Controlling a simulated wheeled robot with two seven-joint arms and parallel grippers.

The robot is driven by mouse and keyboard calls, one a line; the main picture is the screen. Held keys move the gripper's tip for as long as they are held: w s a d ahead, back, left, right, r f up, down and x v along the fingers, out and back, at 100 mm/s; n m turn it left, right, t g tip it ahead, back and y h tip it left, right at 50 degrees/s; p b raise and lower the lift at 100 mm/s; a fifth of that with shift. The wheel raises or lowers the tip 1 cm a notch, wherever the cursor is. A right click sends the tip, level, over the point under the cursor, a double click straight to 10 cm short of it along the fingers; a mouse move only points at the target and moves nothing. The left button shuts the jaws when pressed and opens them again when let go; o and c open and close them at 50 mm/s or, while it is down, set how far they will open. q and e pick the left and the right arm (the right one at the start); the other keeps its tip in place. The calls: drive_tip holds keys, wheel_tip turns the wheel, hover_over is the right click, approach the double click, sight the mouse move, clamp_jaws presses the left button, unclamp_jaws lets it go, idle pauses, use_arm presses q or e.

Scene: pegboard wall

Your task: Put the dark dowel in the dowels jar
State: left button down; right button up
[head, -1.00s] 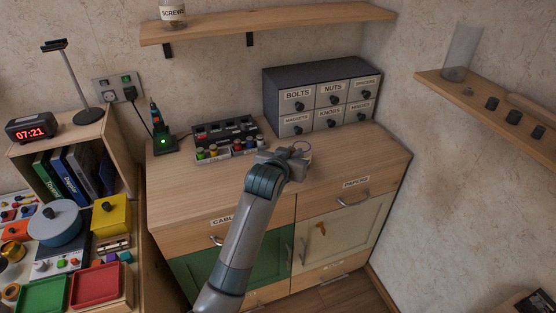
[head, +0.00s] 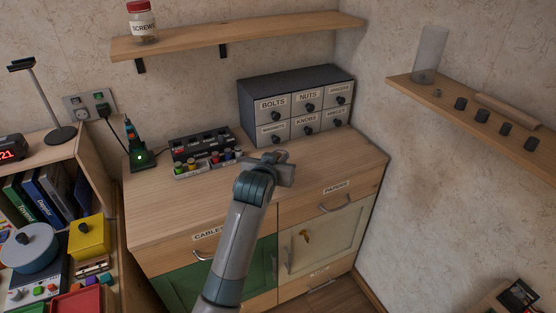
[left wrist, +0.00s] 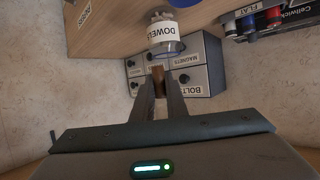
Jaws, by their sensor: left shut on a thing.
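My left gripper (head: 278,167) is over the cabinet top in the head view, in front of the labelled drawer box. In the left wrist view its fingers (left wrist: 161,92) are shut on the dark dowel (left wrist: 158,78), a short brown piece whose end shows between the fingertips. The dowels jar (left wrist: 165,40), clear glass with a white label, shows upside down in that view. The dowel's end is close to the jar's mouth; I cannot tell whether they touch. In the head view the gripper hides the dowel and jar. My right gripper is not in view.
The grey drawer box (head: 298,104) stands behind the gripper. A tray of small bottles (head: 205,152) and a tool with a green light (head: 138,148) stand to the left. A wall shelf (head: 470,112) juts out at right. The cabinet top (head: 165,205) is clear at front left.

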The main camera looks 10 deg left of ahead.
use_arm(q)
drive_tip(key=w+r+p, duration=0.5)
drive_tip(key=w+p, duration=0.2)
drive_tip(key=w, duration=0.2)
drive_tip(key=shift+w+f, duration=0.1)
drive_tip(key=shift+f, duration=0.1)
wheel_tip(320, 180, down, 6)
drive_tip(key=b, duration=0.5)
idle(0.4)
drive_tip(key=shift+f, duration=0.15)
idle(0.5)
